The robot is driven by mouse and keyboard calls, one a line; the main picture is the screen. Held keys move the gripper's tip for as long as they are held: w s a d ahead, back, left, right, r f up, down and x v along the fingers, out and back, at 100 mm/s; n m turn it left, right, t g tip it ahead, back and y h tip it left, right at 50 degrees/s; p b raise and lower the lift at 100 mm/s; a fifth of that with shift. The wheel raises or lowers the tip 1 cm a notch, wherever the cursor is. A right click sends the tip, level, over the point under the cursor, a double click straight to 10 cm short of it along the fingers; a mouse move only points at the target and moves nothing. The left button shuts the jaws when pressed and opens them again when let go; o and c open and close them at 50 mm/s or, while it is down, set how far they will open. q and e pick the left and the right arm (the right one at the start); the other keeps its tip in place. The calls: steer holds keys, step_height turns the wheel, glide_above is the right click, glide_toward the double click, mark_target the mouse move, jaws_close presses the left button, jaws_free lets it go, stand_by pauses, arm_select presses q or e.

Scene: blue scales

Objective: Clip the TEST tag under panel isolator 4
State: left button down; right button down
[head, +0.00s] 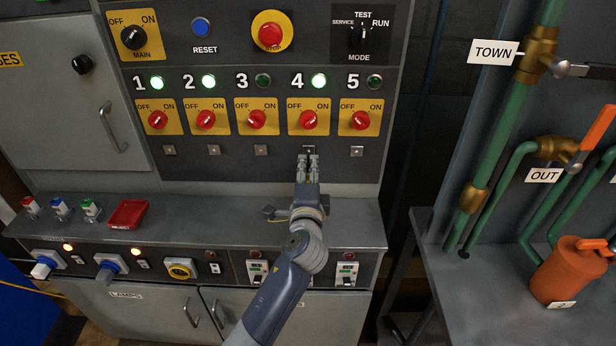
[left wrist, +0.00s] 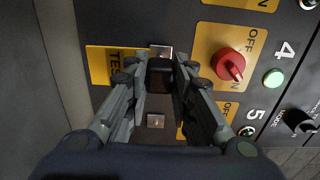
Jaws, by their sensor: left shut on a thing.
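Panel isolator 4 (head: 308,120) is a red knob on a yellow plate, with its green lamp lit; it also shows in the left wrist view (left wrist: 230,65). A small metal clip (head: 309,149) sits below it, at my left gripper's fingertips (head: 308,160). The yellow TEST tag (left wrist: 112,62) lies by that clip (left wrist: 161,51) in the left wrist view, on the side away from the knob, partly behind a finger. My left gripper (left wrist: 160,82) is shut on the tag's black block (left wrist: 160,75). I cannot tell whether tag and clip touch. My right gripper is not in view.
Isolator 5 (head: 361,120) and its empty clip (head: 357,151) are close on the right. Isolator 3 (head: 257,120) is on the left. The desk ledge (head: 180,228) below holds a red tray (head: 128,214) and several small coloured items. Green pipes (head: 500,120) stand at the right.

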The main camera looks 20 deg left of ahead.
mark_target(308, 160)
arm_select(q)
steer(key=shift+x, duration=1.45)
steer(key=shift+w+a, duration=0.15)
steer(key=shift+w, duration=0.35)
stand_by(1.3)
steer(key=c, duration=1.3)
jaws_free()
steer(key=v, duration=1.2)
